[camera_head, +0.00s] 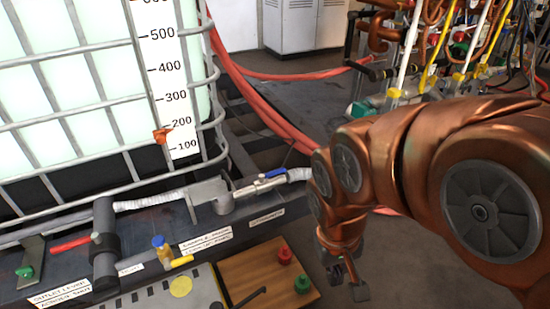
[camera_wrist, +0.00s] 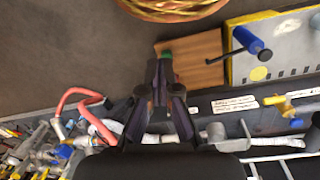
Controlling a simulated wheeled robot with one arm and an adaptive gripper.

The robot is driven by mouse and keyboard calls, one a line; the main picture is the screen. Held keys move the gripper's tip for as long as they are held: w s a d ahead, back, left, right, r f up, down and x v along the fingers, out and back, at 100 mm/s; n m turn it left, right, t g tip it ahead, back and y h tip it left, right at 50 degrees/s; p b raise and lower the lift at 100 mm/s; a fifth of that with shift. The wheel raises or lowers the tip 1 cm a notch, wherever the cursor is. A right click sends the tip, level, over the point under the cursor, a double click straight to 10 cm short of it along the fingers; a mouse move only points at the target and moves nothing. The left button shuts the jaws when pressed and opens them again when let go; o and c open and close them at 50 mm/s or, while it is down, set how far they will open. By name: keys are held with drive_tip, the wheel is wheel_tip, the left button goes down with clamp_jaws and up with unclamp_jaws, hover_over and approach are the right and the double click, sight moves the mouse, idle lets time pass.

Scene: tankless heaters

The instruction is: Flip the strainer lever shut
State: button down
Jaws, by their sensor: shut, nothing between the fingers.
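A blue lever (camera_head: 271,174) sits on a metal valve (camera_head: 258,187) in the pipe along the tank's base, in the head view. The lever looks roughly in line with the pipe. A grey strainer-like body (camera_head: 224,203) joins the pipe left of it and shows in the wrist view (camera_wrist: 217,131). My gripper (camera_head: 347,281) points down to the right of and nearer than the valve, apart from it. In the wrist view my gripper (camera_wrist: 163,88) is shut and empty; the blue lever cannot be made out there, and the fingers cover part of the pipe.
A wooden board (camera_head: 262,275) with red and green knobs stands in front. Red hoses (camera_head: 262,105) run behind. Floor is open right of the board.

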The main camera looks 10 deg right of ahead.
wheel_tip(320, 180, up, 4)
drive_tip(key=w+p, duration=0.2)
drive_tip(key=s+r+g+y+p, duration=0.1)
drive_tip(key=s+g+p, duration=0.2)
drive_tip(key=s, duration=0.6)
drive_tip(key=shift+s+a, duration=0.15)
drive_tip(key=shift+s, duration=0.25)
drive_tip(key=shift+s, duration=0.1)
